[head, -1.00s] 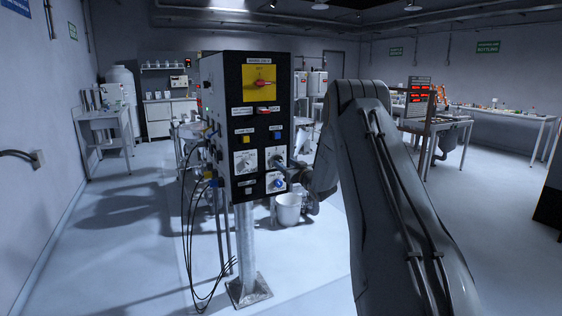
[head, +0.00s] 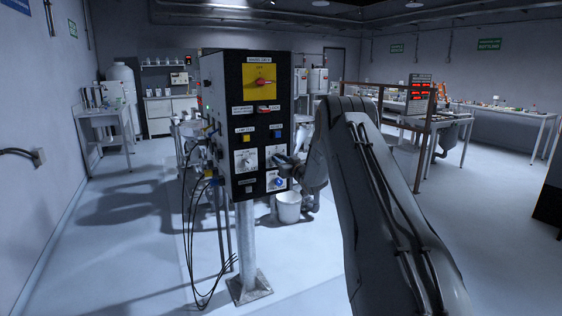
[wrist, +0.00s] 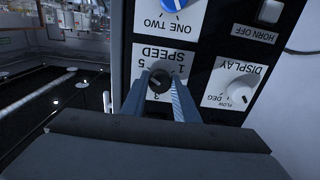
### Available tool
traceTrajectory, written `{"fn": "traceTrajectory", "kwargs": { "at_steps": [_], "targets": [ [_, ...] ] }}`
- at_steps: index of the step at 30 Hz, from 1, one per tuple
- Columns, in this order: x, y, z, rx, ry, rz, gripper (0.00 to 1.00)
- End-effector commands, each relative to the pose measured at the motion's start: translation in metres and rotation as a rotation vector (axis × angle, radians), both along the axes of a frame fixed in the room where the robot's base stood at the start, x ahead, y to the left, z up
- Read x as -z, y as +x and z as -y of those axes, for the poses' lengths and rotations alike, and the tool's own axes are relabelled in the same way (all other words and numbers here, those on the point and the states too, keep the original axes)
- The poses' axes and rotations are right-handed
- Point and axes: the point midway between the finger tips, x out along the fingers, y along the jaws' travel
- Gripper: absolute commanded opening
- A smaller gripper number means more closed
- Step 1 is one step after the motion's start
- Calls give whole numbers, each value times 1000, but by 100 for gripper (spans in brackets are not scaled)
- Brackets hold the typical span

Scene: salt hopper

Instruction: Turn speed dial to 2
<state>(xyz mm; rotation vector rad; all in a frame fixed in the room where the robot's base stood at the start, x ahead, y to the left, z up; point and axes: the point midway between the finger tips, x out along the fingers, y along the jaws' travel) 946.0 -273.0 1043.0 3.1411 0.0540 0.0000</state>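The speed dial (wrist: 159,79) is a small dark round knob on a white plate marked SPEED (wrist: 165,55), upside down in the wrist view. Its number marks are partly hidden by my fingers; a 3 shows on the near side. I cannot tell which number the dial points to. My gripper (wrist: 160,84) is open, with one finger on each side of the dial; contact is not clear. In the head view my gripper (head: 284,160) reaches the right side of the black control panel (head: 246,215), covering the dial there.
A blue knob marked ONE TWO (wrist: 167,5) and a white DISPLAY knob (wrist: 239,95) lie close to the dial. The panel stands on a metal post (head: 245,245). Cables (head: 188,250) hang at its left.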

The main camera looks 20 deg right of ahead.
Motion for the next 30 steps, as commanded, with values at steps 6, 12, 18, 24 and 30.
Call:
{"fn": "traceTrajectory", "kwargs": {
  "at_steps": [6,12,18,24,30],
  "targets": [
    [1,0,0,0,-20,1,5],
    [1,0,0,1,-101,4,5],
    [2,1,1,1,-252,10,5],
    [3,1,1,1,-442,15,5],
    [2,1,1,1,-632,24,5]
  ]
}}
